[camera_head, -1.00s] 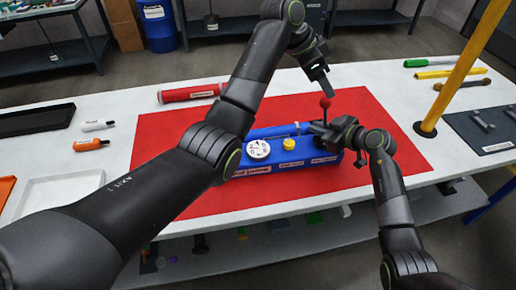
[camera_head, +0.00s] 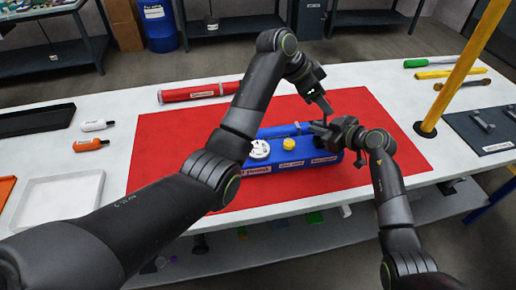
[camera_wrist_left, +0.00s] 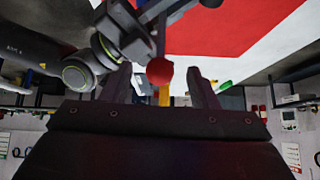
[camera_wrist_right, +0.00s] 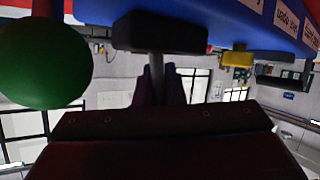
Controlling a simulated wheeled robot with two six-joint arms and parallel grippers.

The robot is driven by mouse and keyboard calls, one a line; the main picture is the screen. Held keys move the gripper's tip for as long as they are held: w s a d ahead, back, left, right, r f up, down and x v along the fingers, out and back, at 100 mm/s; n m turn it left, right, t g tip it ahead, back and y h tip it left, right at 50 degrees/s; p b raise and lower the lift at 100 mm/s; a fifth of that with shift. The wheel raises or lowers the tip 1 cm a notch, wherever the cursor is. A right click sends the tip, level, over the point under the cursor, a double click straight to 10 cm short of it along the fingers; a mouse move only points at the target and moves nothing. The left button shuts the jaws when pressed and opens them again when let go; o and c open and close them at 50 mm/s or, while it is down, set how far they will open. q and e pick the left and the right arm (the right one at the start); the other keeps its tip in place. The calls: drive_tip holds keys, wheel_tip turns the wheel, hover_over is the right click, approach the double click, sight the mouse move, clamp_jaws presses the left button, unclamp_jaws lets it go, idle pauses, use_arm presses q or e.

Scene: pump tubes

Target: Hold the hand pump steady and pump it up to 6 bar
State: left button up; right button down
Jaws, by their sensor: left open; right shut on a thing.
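The blue hand pump (camera_head: 293,166) lies on a red mat (camera_head: 165,160), with a white round gauge (camera_head: 260,149) and a yellow cap (camera_head: 289,144) on top. My left gripper (camera_head: 322,104) is open over the pump's right end. In the left wrist view the red ball knob (camera_wrist_left: 159,71) on its rod shows between the spread fingers; the head view hides it. My right gripper (camera_wrist_right: 158,82) is shut on a grey stem below a black block (camera_wrist_right: 160,33) at the pump. A green ball (camera_wrist_right: 42,65) shows close by in the right wrist view. The gauge reading is too small to tell.
A red labelled cylinder (camera_head: 192,93) lies at the mat's back edge. Two small bottles, white (camera_head: 93,125) and orange (camera_head: 88,144), and a white tray (camera_head: 60,197) are at the left. A yellow post (camera_head: 462,78) stands at the right. The mat's right part is clear.

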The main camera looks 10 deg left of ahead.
use_arm(q)
drive_tip(key=shift+x, duration=1.45)
drive_tip(key=shift+c, duration=0.3)
drive_tip(key=c, duration=1)
